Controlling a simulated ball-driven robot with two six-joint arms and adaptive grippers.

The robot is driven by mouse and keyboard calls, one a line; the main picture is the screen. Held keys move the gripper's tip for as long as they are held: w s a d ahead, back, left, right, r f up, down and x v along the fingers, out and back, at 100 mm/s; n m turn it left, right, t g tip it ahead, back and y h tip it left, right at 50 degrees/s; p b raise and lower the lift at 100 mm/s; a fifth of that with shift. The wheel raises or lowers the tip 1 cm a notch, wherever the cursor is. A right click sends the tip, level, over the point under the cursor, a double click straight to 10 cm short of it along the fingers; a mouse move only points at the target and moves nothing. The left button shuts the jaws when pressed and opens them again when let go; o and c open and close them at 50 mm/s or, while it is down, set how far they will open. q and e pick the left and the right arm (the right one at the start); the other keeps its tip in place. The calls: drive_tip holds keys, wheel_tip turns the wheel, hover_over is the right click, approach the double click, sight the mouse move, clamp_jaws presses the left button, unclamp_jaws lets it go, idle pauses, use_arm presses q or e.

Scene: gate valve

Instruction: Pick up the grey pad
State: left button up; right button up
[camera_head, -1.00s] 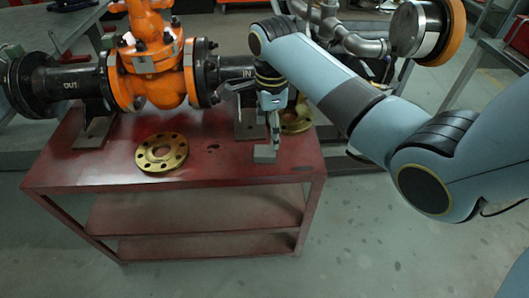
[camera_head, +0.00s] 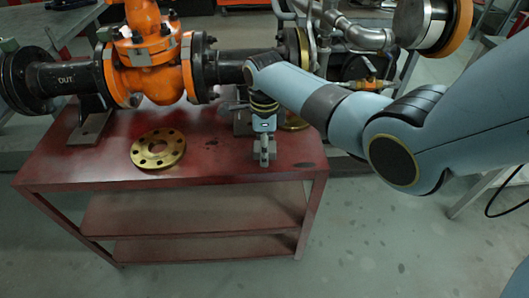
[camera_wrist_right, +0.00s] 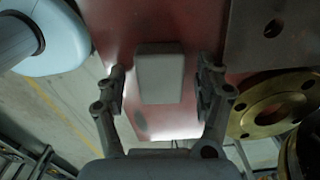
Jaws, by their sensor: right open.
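The grey pad (camera_wrist_right: 160,75) is a small pale grey block on the red tabletop. In the right wrist view it lies between the fingers of my right gripper (camera_wrist_right: 162,84), with a gap on each side. The gripper is open, and no finger visibly touches the pad. In the head view my right gripper (camera_head: 264,150) points down at the table's right part and hides most of the pad. My left gripper is out of view.
The red table (camera_head: 100,168) carries an orange gate valve (camera_head: 148,58) with black pipe ends. A brass flange (camera_head: 158,148) lies left of my gripper; another brass flange (camera_wrist_right: 272,104) shows at right in the wrist view. The table's front and right edges are near.

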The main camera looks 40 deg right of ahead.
drive_tip(key=shift+c, duration=0.4)
drive_tip(key=c, duration=1.2)
drive_tip(key=shift+o, duration=0.2)
drive_tip(key=shift+r+p, duration=0.3)
drive_tip(key=shift+r, duration=0.2)
wheel_tip(320, 180, up, 3)
drive_tip(key=shift+w+f+p, duration=0.1)
drive_tip(key=shift+p, duration=0.45)
drive_tip(key=s+d+r+p, duration=0.1)
drive_tip(key=s+r+p, duration=0.1)
drive_tip(key=s, duration=0.3)
drive_tip(key=s+d+r+p, duration=0.1)
drive_tip(key=s+r+p, duration=0.1)
drive_tip(key=s+r, duration=0.3)
drive_tip(key=shift+s+d, duration=0.15)
drive_tip(key=shift+s, duration=0.65)
drive_tip(key=o, duration=0.6)
drive_tip(key=c, duration=0.5)
